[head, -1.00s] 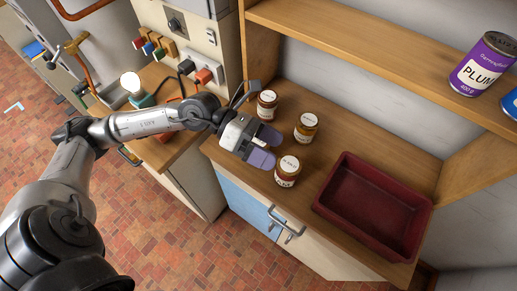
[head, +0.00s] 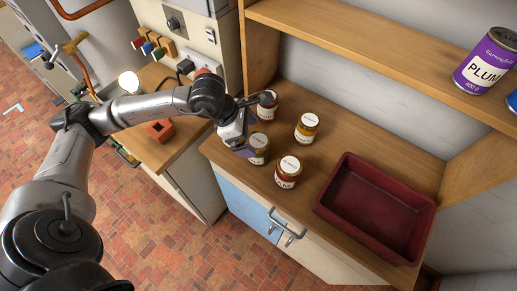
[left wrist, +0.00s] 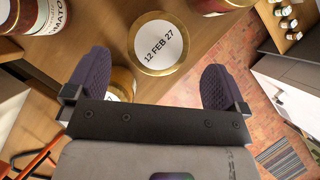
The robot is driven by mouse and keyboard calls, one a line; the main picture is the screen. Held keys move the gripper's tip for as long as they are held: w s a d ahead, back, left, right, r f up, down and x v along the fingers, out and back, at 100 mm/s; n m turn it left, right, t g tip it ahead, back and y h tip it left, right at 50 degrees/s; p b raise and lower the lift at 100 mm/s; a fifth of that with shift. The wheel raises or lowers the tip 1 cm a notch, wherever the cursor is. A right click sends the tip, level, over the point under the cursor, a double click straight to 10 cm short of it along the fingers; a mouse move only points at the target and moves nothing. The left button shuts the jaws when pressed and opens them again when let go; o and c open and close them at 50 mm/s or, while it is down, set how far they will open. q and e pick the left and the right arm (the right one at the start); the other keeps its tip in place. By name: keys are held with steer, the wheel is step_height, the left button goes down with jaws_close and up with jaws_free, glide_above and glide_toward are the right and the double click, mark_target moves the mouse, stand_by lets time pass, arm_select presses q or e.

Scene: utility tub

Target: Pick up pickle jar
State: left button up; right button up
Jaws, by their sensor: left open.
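Several jars with white-topped lids stand on the wooden counter. One jar with greenish-yellow contents (head: 259,150) is at my left gripper (head: 246,143); the others are a front jar (head: 288,174), a yellowish jar (head: 306,129) and a back jar (head: 267,107). No label reading pickle is legible. In the left wrist view my left gripper (left wrist: 157,85) is open, its purple fingers spread near a lid marked 12 FEB 27 (left wrist: 158,43). A tomato jar (left wrist: 40,14) shows at upper left. Another lid (left wrist: 118,85) is partly hidden by the gripper. My right gripper is out of view.
A dark red tray (head: 376,208) sits empty on the counter, right of the jars. A shelf above holds a purple plum can (head: 486,62). A side panel (head: 259,55) rises behind the gripper. The counter's front edge lies close to the jars.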

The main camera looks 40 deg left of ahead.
mark_target(254, 140)
arm_select(q)
steer(key=shift+x, duration=1.1)
steer(key=shift+a+b+x, duration=0.2)
steer(key=shift+b+x, duration=0.2)
steer(key=shift+x, duration=1.55)
steer(key=shift+c, duration=0.4)
steer(key=c, duration=1.1)
steer(key=shift+c, duration=0.2)
